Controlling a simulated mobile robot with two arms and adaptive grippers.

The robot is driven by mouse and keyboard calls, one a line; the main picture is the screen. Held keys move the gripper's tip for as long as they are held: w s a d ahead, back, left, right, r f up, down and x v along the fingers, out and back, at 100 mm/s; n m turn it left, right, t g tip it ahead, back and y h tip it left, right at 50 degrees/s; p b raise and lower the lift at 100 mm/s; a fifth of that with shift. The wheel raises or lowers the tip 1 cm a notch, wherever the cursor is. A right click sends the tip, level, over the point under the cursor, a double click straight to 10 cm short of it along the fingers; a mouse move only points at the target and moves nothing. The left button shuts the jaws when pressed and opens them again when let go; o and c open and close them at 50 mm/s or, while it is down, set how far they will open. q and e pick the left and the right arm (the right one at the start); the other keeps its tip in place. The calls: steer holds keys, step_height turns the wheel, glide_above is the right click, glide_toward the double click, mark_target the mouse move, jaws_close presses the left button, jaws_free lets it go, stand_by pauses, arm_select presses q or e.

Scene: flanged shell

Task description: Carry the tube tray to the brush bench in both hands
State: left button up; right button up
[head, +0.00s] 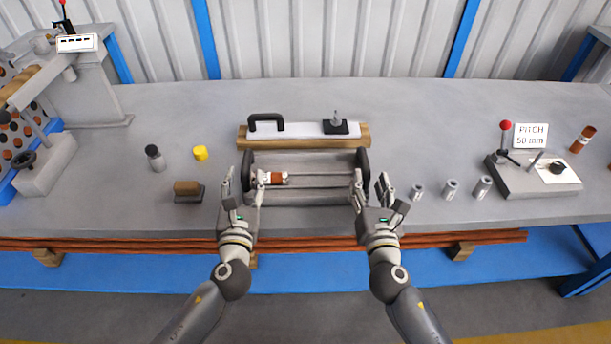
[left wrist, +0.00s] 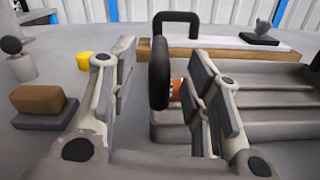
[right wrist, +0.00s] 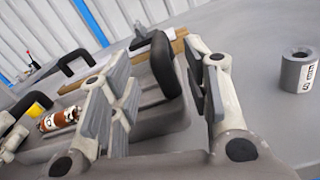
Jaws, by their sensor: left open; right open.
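The tube tray (head: 312,199) is a grey ribbed trough with black upright grips at both ends, resting on the grey bench. A short copper-coloured tube with a white label (head: 277,177) lies in its left part; it also shows in the right wrist view (right wrist: 58,120). My left gripper (head: 242,184) is open, its fingers on either side of the tray's left black grip (left wrist: 160,75). My right gripper (head: 371,184) is open, its fingers on either side of the right black grip (right wrist: 164,65). I cannot tell which surface is the brush bench.
A wooden board with a black handle (head: 266,118) lies behind the tray. A brown block (head: 187,187), a yellow cap (head: 200,153) and a dark-topped cylinder (head: 155,158) stand left. Several grey sleeves (head: 450,189) and a lever station (head: 535,178) stand right.

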mark_target(248, 151)
arm_select(q)
steer(key=w, duration=0.6)
steer(key=shift+w+a, duration=0.15)
steer(key=shift+w, duration=0.25)
arm_select(e)
steer(key=w, duration=0.7)
steer(key=shift+a, duration=0.15)
steer(key=shift+s, duration=0.1)
arm_select(q)
jaws_close()
arm_select(e)
jaws_close()
arm_select(q)
steer(key=shift+r, duration=0.25)
arm_select(e)
steer(key=shift+r, duration=0.15)
